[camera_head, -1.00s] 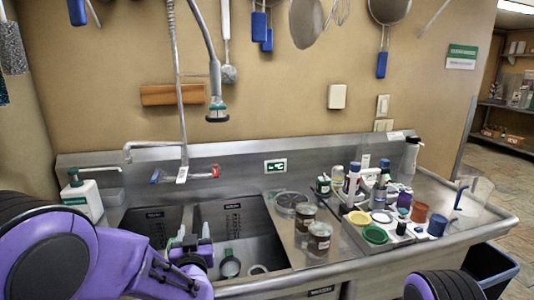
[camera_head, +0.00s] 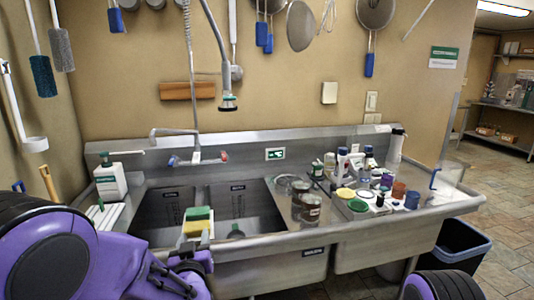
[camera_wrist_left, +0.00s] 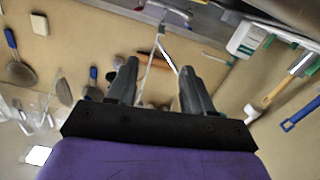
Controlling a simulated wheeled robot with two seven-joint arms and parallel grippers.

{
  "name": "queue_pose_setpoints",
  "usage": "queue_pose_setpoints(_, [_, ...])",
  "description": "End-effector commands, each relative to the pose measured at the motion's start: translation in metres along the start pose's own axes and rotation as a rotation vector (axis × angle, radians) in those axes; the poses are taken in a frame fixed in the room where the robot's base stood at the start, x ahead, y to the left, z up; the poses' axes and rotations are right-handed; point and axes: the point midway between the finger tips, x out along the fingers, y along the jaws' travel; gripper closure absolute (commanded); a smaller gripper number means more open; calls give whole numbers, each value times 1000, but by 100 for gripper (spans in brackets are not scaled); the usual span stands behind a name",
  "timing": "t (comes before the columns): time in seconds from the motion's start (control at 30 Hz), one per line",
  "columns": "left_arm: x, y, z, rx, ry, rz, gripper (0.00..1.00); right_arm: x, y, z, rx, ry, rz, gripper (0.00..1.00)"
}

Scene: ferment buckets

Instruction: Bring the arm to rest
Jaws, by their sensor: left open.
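My left arm (camera_head: 80,255) is purple and black and comes in from the lower left in the head view. Its gripper (camera_head: 196,240) is low in front of the sink's front edge, partly cut off from clear view by its own wrist. In the left wrist view the two dark fingers (camera_wrist_left: 154,84) stand wide apart with nothing between them. Of my right arm only a dark, purple-edged link (camera_head: 442,286) shows at the bottom right. Its gripper is out of view.
A steel sink (camera_head: 160,218) lies beyond the left gripper. A green-and-yellow sponge (camera_head: 198,214) shows just above the gripper. Jars (camera_head: 311,208) and several lids and bottles crowd the right counter. A faucet (camera_head: 190,158) and soap bottle (camera_head: 110,182) stand behind. A dark bin (camera_head: 462,250) is right.

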Motion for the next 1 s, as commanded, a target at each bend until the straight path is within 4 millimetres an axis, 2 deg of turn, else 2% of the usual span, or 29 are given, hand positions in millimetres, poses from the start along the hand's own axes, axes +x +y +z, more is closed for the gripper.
queue_pose_setpoints(0.27, [-21,-30,50,-69,-127,-25,49,0,0,0,0,0,0,100])
queue_pose_setpoints(0.43, [-45,-59,100,-105,-252,-67,49,0,0,0,0,0,0,100])
queue_pose_setpoints(0.57, [-79,-89,152,-131,-387,-119,49,0,0,0,0,0,0,100])
queue_pose_setpoints(0.67, [-122,-120,201,-147,-528,-183,49,0,0,0,0,0,0,100])
queue_pose_setpoints(0.7, [-143,-132,220,-151,-589,-213,49,0,0,0,0,0,0,100])
queue_pose_setpoints(0.77, [-176,-151,247,-153,-679,-259,49,0,0,0,0,0,0,100])
queue_pose_setpoints(0.8, [-200,-164,263,-152,-739,-292,49,0,0,0,0,0,0,100])
queue_pose_setpoints(0.9, [-261,-192,294,-131,-883,-366,49,0,0,0,0,0,0,100])
queue_pose_setpoints(1.0, [-313,-214,314,-98,-999,-427,49,0,0,0,0,0,0,100])
